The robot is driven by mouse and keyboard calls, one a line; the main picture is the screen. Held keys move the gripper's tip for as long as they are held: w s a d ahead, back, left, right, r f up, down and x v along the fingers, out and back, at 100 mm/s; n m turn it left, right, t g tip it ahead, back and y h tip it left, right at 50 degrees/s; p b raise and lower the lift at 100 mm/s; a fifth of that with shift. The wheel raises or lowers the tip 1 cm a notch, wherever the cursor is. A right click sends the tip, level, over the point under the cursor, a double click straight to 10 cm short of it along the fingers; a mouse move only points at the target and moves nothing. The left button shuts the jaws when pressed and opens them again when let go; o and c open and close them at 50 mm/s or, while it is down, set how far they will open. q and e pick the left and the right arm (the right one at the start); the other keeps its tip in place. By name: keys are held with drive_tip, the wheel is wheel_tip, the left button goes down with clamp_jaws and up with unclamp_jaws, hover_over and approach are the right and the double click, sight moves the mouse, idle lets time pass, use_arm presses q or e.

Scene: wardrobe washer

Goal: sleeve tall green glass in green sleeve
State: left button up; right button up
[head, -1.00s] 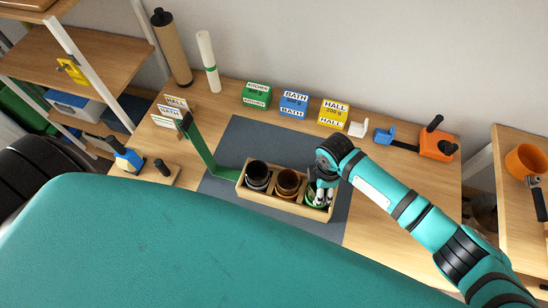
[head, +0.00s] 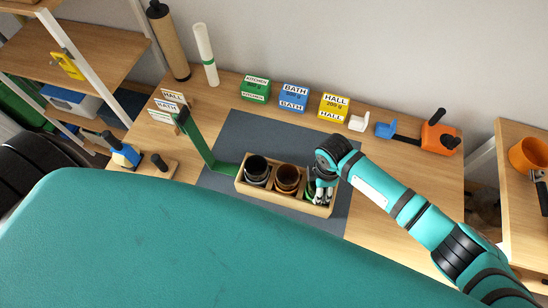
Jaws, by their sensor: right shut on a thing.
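A wooden crate (head: 268,202) with three compartments stands on the dark grey mat. My right gripper (head: 320,194) points down over its right compartment, with its fingers closed. Green (head: 309,189) shows beside the fingers in that compartment. The gripper hides most of the tall green glass and the green sleeve there, so I cannot tell them apart or how deep the glass sits. A black cup-like piece (head: 256,172) stands in the left compartment and a brown one (head: 287,180) in the middle. My left gripper is out of view.
A green upright bracket (head: 200,145) stands left of the crate. Green (head: 255,89), blue (head: 294,97) and yellow (head: 333,107) labelled boxes line the back. An orange tool (head: 438,138) lies at the back right. The grey mat (head: 265,135) behind the crate is clear.

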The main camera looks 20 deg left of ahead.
drive_tip(key=shift+f, duration=0.25)
idle(0.3)
drive_tip(key=shift+s+f, duration=0.1)
drive_tip(key=shift+s+d+f+b, duration=0.25)
drive_tip(key=shift+s+f+b, duration=0.05)
drive_tip(key=shift+f+b, duration=0.2)
drive_tip(key=shift+c, duration=0.4)
drive_tip(key=o, duration=1.7)
drive_tip(key=shift+w+a+f, duration=0.15)
drive_tip(key=shift+w, duration=0.1)
drive_tip(key=shift+s, duration=0.1)
drive_tip(key=shift+r, duration=0.2)
